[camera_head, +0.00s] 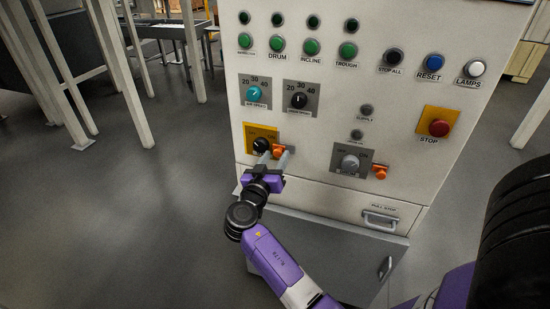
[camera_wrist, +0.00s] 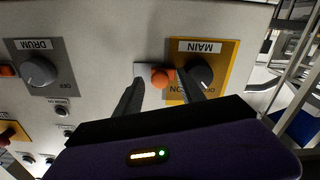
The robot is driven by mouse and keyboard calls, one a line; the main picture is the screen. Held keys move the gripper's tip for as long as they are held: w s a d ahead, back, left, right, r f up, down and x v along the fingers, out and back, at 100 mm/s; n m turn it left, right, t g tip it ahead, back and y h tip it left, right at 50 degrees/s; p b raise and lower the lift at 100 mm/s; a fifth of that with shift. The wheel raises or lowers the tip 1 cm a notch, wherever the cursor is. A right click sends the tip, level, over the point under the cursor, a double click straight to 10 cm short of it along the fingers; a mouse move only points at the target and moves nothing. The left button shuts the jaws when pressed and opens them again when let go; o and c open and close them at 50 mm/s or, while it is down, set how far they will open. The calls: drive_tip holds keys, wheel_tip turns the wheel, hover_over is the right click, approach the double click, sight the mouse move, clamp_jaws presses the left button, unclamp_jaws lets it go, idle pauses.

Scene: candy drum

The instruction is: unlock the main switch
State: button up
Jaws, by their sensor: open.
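The main switch (camera_head: 261,144) is a black knob on a yellow plate at the lower left of the panel. In the wrist view the switch (camera_wrist: 201,76) appears upside down beside its MAIN label, partly hidden by a finger. An orange lock piece (camera_head: 278,150) sits on a small light plate right beside the switch; it also shows in the wrist view (camera_wrist: 162,78). My gripper (camera_head: 272,160) is open at the panel, with its fingers (camera_wrist: 161,92) on either side of the orange piece. Whether either finger touches it I cannot tell.
The drum knob (camera_head: 350,162) with a second orange piece (camera_head: 380,172) is to the right. A red stop button (camera_head: 439,128) on yellow stands further right. Two dials (camera_head: 299,100) are above. A drawer handle (camera_head: 381,219) protrudes below. The floor at left is clear.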

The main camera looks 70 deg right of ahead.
clamp_jaws()
idle(1.4)
